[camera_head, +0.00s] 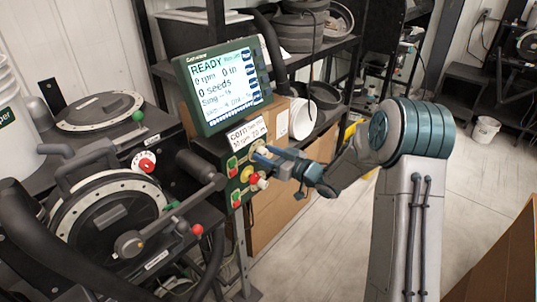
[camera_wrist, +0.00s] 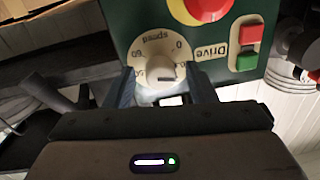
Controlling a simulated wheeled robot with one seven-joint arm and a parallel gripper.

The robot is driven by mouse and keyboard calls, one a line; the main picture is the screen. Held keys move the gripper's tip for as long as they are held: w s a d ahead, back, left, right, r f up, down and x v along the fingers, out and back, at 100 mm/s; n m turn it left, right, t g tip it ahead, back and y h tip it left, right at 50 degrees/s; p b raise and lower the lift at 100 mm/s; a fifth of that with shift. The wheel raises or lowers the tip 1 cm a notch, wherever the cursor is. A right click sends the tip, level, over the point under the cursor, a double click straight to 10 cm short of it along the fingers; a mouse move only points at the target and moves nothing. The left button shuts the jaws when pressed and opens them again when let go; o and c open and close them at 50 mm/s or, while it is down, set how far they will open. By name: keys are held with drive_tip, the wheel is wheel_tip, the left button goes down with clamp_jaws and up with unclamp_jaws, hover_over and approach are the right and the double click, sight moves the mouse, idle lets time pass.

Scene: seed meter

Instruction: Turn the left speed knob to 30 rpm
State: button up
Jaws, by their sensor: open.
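In the wrist view, a pale round knob (camera_wrist: 160,70) sits on a cream dial (camera_wrist: 159,44) marked "speed", with 0 and 60 readable, beside the word "Drive". The picture is upside down there. A dark mark on the knob points toward the right side. My gripper (camera_wrist: 164,82) is open, with one finger on each side of the knob; I cannot tell whether they touch it. In the head view my gripper (camera_head: 262,157) is at the green control panel and partly hides this dial. The screen (camera_head: 222,86) reads READY, 0 rpm, 0 in, 0 seeds.
A yellow-and-red stop button (camera_wrist: 207,6) is close to the dial. Green and red push buttons (camera_wrist: 247,47) are beside it. In the head view, a card (camera_head: 246,131) is above the panel. The seed meter (camera_head: 108,221) stands left; open floor (camera_head: 330,240) lies right.

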drive_tip(key=shift+c, duration=0.3)
drive_tip(key=c, duration=0.9)
drive_tip(key=shift+m, duration=0.4)
drive_tip(key=m+p, duration=0.1)
drive_tip(key=m, duration=0.3)
drive_tip(key=shift+m+p, duration=0.3)
drive_tip(key=shift+m, duration=0.1)
drive_tip(key=m+p, duration=0.1)
drive_tip(key=m, duration=0.3)
drive_tip(key=shift+f+t, duration=0.1)
drive_tip(key=shift+t, duration=0.3)
drive_tip(key=shift+m, duration=0.4)
drive_tip(key=o, duration=1)
drive_tip(key=shift+c, duration=0.2)
